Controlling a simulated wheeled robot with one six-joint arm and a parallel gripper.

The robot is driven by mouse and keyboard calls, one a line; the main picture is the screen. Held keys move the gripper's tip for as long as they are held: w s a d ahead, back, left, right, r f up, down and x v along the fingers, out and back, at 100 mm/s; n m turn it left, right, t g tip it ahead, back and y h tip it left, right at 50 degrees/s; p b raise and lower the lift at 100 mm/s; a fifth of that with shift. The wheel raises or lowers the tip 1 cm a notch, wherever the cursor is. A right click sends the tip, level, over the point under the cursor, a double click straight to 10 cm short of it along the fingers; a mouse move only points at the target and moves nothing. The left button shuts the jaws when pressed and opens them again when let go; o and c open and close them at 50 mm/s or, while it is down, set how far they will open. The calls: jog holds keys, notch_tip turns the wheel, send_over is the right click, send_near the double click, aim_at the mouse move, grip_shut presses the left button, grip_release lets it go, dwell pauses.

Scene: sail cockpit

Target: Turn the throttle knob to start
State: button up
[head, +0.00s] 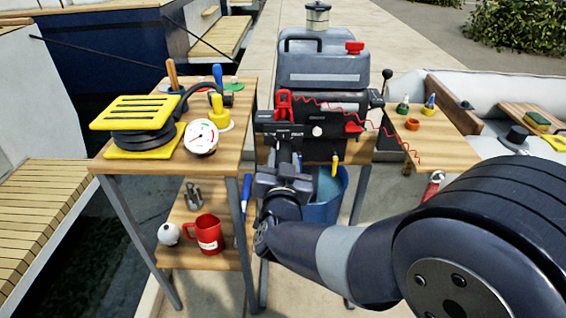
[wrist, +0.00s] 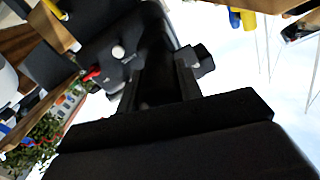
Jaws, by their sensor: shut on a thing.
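The black control panel (head: 336,148) stands upright at the middle of the head view, with a pale round button (head: 317,131) and a red switch (head: 353,127) on its face. My gripper (head: 284,130) is at the left part of this panel and covers it there. In the wrist view my gripper (wrist: 160,82) is shut on a dark thing between its fingers, which I take for the throttle knob. The knob is mostly hidden, and its markings and angle cannot be read. The panel (wrist: 98,48) and its pale button (wrist: 118,52) show beside the fingers.
A grey fuel can (head: 322,68) stands behind the panel. The left table (head: 228,150) holds a yellow-and-black pump (head: 135,125) and a round gauge (head: 201,137). A blue bucket (head: 328,195) is below. A coiled red cord (head: 385,130) hangs to the right.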

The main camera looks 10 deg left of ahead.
jog(key=m+b, duration=0.3)
jog(key=m, duration=0.1)
jog(key=shift+f+m+b, duration=0.2)
jog(key=shift+m+b, duration=0.1)
jog(key=shift+b, duration=0.05)
jog(key=shift+r+m+b, duration=0.1)
jog(key=shift+m+b, duration=0.65)
jog(key=shift+m, duration=0.35)
jog(key=o, duration=1)
jog(key=shift+r, duration=0.1)
jog(key=p+v, duration=0.2)
jog(key=v, duration=0.9)
